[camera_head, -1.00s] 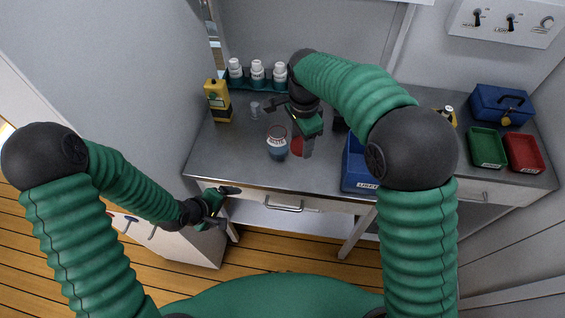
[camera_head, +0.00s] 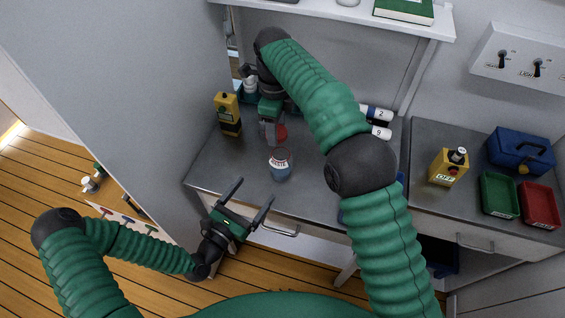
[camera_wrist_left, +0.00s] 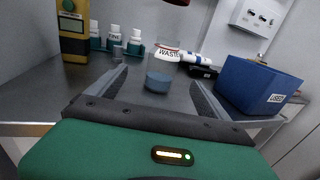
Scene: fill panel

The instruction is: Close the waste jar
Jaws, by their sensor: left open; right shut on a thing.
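The waste jar (camera_head: 280,166) is a clear jar with a white label and bluish contents, standing upright near the counter's front edge. Its mouth looks uncovered. My right gripper (camera_head: 272,134) is shut on the red lid (camera_head: 281,132), which shows just behind the jar in the head view. In the left wrist view, a dark red edge of the lid (camera_wrist_left: 178,2) shows above the jar (camera_wrist_left: 160,70), apart from it. My left gripper (camera_head: 254,194) is open and empty at the counter's front edge, its fingers pointing toward the jar from the front without touching it.
A yellow device (camera_head: 228,113) stands left of the jar. White-capped bottles (camera_wrist_left: 115,35) stand in a rack behind. A blue bin (camera_wrist_left: 255,85) marked "USED" stands to the right. Numbered white tubes (camera_head: 378,113) lie behind my right arm. Green (camera_head: 499,195) and red (camera_head: 540,205) trays sit farther right.

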